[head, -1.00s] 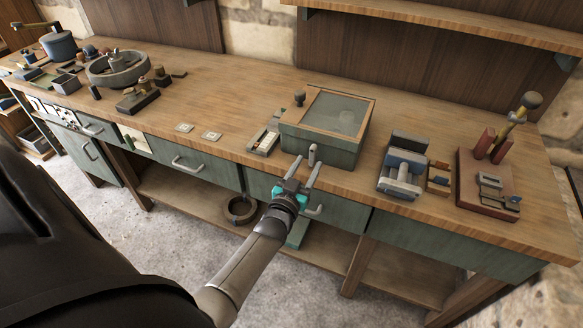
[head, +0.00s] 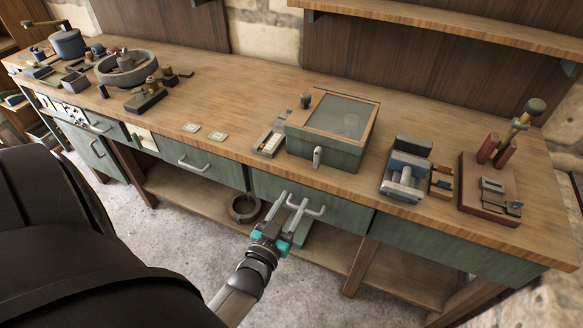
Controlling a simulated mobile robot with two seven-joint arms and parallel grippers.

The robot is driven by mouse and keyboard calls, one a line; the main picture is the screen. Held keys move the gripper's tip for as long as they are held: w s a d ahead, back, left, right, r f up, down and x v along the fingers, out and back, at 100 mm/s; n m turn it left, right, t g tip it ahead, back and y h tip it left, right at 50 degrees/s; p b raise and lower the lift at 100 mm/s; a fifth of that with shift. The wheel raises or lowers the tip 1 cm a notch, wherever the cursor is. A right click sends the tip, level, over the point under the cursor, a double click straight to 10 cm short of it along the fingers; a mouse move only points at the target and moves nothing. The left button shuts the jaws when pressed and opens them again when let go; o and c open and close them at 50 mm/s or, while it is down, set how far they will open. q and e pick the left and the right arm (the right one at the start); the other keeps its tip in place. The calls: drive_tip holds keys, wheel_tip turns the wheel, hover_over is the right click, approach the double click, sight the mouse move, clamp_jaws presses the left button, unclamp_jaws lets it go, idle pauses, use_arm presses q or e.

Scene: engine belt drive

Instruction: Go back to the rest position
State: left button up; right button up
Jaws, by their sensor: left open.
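My left gripper (head: 288,215) is open and empty, with its two fingers pointing up toward the bench front. It is in front of a green drawer (head: 335,211) and overlaps that drawer's handle in the picture; I cannot tell whether they touch. Above it on the bench stands a green box (head: 325,158) with a glass lid and a grey latch (head: 317,157) on its front. The gripper is apart from this latch. My right gripper is not in the picture.
The wooden bench (head: 240,95) carries a round stone basin (head: 126,68) at left. A blue-grey vise-like device (head: 405,172) and a red-brown tool board (head: 489,190) stand at right. Below, a dark ring (head: 244,209) lies on the lower shelf. The floor in front is clear.

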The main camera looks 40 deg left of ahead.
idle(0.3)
use_arm(q)
drive_tip(key=s+d+f+m+g+h+b, duration=0.1)
drive_tip(key=s+d+f+g, duration=0.25)
drive_tip(key=f, duration=0.55)
drive_tip(key=s+d+f+m+g+h+b, duration=0.15)
drive_tip(key=s+f, duration=0.25)
drive_tip(key=f, duration=0.5)
drive_tip(key=s+d+f+g+h, duration=0.2)
drive_tip(key=s+d+f+g, duration=0.15)
drive_tip(key=f, duration=0.45)
drive_tip(key=s+f+m+g+b, duration=0.1)
drive_tip(key=s+f+g, duration=0.3)
drive_tip(key=s, duration=0.7)
drive_tip(key=s+f+m+g+b, duration=0.1)
drive_tip(key=s+f+g, duration=0.3)
drive_tip(key=s+f, duration=0.5)
drive_tip(key=s, duration=0.2)
drive_tip(key=shift+s+d, duration=0.35)
drive_tip(key=shift+o, duration=0.3)
drive_tip(key=shift+f+m, duration=0.1)
drive_tip(key=shift+m, duration=0.15)
